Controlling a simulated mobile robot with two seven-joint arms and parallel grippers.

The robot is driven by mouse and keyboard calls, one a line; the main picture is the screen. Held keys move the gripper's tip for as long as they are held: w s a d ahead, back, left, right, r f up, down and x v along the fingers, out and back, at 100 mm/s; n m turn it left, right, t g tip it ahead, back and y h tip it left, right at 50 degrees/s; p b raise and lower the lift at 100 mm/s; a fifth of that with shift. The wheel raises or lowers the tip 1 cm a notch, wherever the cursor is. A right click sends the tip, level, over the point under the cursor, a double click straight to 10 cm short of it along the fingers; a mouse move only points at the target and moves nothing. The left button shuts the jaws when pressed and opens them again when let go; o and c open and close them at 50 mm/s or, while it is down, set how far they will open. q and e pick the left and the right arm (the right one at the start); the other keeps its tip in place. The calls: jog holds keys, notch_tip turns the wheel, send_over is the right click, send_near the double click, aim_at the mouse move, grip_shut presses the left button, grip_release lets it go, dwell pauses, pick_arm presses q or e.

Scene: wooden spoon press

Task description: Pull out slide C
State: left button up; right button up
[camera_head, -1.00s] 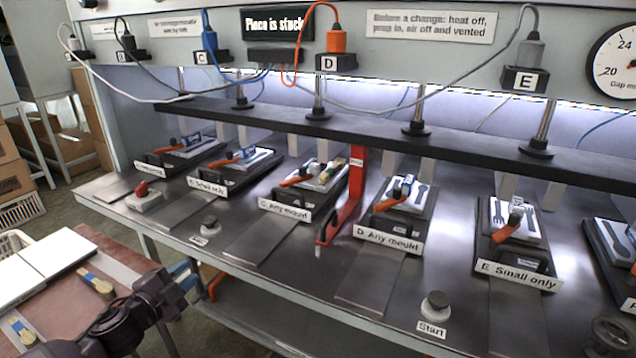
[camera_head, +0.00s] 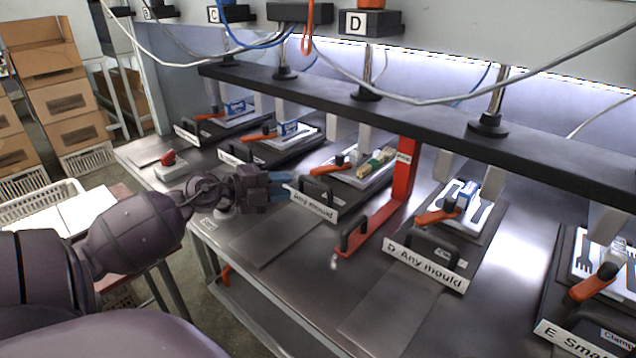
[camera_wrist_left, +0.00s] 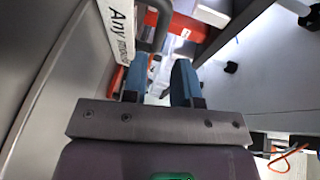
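Slide C (camera_head: 345,205) lies in the press bench, third along from the left. Its front plate (camera_head: 315,207) reads "Any mould", and the plate's left end is hidden by my gripper. It has a black front handle (camera_head: 318,186), an orange-handled clamp (camera_head: 330,170) and a white mould with a wooden, green-marked piece (camera_head: 376,163) on it. My left gripper (camera_head: 290,184) has blue fingers and is just left of the handle, apart from it. In the left wrist view the fingers (camera_wrist_left: 159,82) are spread and empty, with the grey handle (camera_wrist_left: 158,25) ahead of them. My right gripper is not in view.
A red prop (camera_head: 403,170) stands right of slide C, its foot reaching forward with a black handle (camera_head: 353,235). Slide D (camera_head: 425,262) is beyond it. A flat bare plate (camera_head: 275,237) lies in front of slide C. A red button (camera_head: 168,158) is left.

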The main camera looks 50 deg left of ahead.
aim_at(311, 183)
pick_arm(q)
jog(key=b+x, duration=0.1)
jog(key=x, duration=0.7)
jog(key=shift+w, duration=0.2)
jog(key=shift+c, duration=0.4)
grip_shut()
